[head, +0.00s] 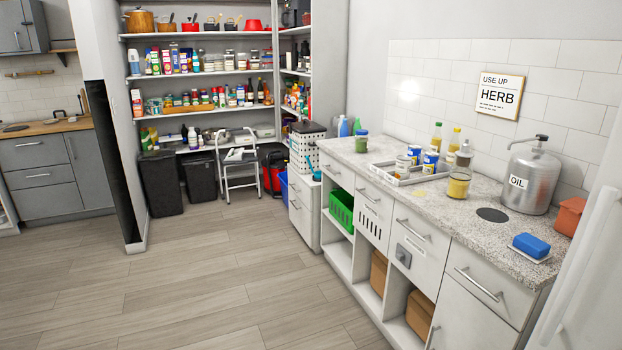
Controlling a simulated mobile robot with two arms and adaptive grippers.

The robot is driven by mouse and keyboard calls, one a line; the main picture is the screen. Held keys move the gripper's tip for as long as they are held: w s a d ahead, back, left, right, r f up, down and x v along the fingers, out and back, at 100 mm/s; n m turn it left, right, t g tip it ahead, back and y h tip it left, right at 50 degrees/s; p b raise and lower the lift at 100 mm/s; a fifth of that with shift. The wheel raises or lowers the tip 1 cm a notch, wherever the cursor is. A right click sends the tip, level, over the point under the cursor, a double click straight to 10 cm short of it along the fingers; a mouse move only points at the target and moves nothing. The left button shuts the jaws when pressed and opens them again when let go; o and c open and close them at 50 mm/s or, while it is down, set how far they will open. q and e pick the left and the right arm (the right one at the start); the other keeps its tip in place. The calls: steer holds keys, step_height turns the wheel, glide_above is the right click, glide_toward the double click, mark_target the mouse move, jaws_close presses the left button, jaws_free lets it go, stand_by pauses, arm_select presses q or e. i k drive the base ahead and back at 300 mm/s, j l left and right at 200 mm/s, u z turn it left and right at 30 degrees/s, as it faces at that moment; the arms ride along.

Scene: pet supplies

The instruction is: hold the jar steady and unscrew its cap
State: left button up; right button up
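Neither of my grippers shows in the head view. A clear jar (458,185) with amber contents stands upright near the front edge of the granite counter (440,198). A pale piece with a dark top (463,157) shows just above it; I cannot tell if it is the jar's cap or a thing behind. A smaller jar with a green lid (361,141) stands at the counter's far end. Another small jar (403,163) stands by the white tray. I cannot tell which jar the task means.
The white tray (388,176) holds blue and white cans (430,161). Bottles (437,136) stand behind. A steel oil canister (532,177), an orange container (569,215) and a blue sponge (530,243) are at the right. The wooden floor (200,290) before the counter is clear.

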mark_target(360, 142)
steer(key=i+j+u, duration=0.1)
steer(key=i, duration=2.2)
